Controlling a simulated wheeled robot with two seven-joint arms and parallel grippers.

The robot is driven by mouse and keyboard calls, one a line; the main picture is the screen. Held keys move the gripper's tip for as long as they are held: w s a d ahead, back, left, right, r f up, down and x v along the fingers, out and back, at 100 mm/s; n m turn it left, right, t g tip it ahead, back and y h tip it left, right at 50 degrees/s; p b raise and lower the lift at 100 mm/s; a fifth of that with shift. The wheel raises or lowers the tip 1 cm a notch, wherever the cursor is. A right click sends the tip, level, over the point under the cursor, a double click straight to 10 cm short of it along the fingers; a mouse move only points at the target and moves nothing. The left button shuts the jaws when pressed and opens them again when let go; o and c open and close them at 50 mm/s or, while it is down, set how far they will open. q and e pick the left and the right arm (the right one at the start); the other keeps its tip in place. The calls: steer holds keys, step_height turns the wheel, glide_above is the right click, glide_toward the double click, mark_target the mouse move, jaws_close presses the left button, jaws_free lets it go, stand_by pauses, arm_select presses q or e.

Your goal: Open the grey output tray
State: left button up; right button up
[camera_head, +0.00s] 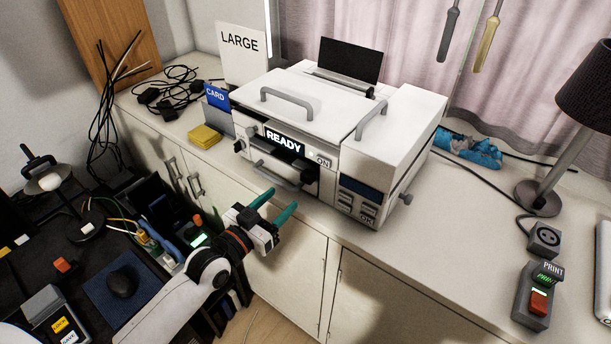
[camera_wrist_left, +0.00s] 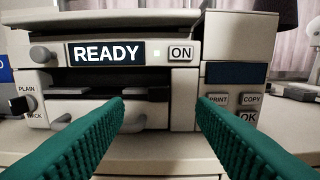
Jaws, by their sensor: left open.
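A white printer (camera_head: 310,130) stands on the counter, with a lit READY display (camera_head: 284,143) and an ON label. The output tray (camera_head: 280,176), a pale grey front with a bar handle, sits low on the printer under a dark slot. In the left wrist view the tray front (camera_wrist_left: 100,112) shows between and behind the fingers, partly hidden by the left one. My left gripper (camera_head: 278,204), with green fingers, is open and empty in front of and below the tray, apart from it. It also shows in the left wrist view (camera_wrist_left: 160,115). My right gripper is not seen.
A lamp (camera_head: 545,185), a PRINT button box (camera_head: 536,298) and a blue crumpled item (camera_head: 468,150) stand right of the printer. Yellow pads (camera_head: 204,137) and black cables (camera_head: 165,92) lie left. A dark desk (camera_head: 60,265) with tools is at lower left.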

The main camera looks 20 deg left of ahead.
mark_target(304, 177)
arm_select(q)
steer(key=p+x, duration=0.1)
steer(key=x, duration=0.8)
steer(key=shift+w+f, duration=0.1)
steer(key=shift+a, duration=0.1)
jaws_close()
